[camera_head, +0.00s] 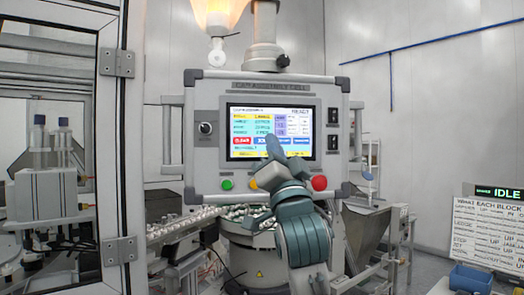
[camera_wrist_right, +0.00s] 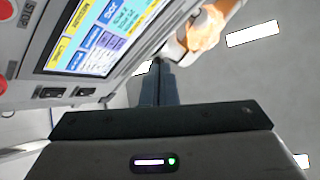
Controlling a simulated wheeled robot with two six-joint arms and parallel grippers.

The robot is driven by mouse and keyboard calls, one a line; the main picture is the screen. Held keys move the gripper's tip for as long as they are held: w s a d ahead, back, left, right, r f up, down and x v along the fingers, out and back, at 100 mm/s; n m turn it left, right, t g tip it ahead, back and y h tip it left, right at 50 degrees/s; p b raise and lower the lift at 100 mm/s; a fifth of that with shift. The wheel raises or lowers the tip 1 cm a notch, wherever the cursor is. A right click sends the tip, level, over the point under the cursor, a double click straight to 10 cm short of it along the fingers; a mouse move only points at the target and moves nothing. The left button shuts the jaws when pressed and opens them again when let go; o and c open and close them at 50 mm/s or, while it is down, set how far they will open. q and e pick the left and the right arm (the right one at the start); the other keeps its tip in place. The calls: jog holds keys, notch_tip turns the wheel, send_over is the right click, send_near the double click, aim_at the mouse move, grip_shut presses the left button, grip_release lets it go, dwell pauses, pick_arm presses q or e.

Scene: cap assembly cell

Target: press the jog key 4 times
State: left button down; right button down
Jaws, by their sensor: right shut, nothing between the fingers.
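The control panel (camera_head: 214,180) carries a lit touch screen (camera_head: 245,124), which also shows tilted in the right wrist view (camera_wrist_right: 105,35). A row of coloured keys runs along the screen's lower part: a red key (camera_head: 241,140), a blue key (camera_head: 259,141) and more blue ones to the right. In the right wrist view the closed fingers (camera_wrist_right: 157,68) appear beside the panel; contact cannot be told.
Below the screen are a green button (camera_head: 227,184), a yellow button partly behind my gripper, and a red button (camera_head: 319,183). A black knob (camera_head: 205,128) is at left. A status board reading IDLE (camera_head: 508,194) stands at right. A glass-doored frame (camera_head: 112,150) stands at left.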

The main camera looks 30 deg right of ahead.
aim_at(262, 141)
jog(key=shift+d, duration=0.1)
jog(key=w+d, duration=0.3)
jog(key=w, duration=0.5)
jog(key=shift+d+b, duration=0.15)
jog(key=shift+b, duration=0.25)
jog(key=shift+w, duration=0.1)
dwell(1.3)
jog(key=shift+w, duration=0.1)
dwell(0.4)
jog(key=shift+w+d, duration=0.15)
jog(key=shift+w, duration=0.15)
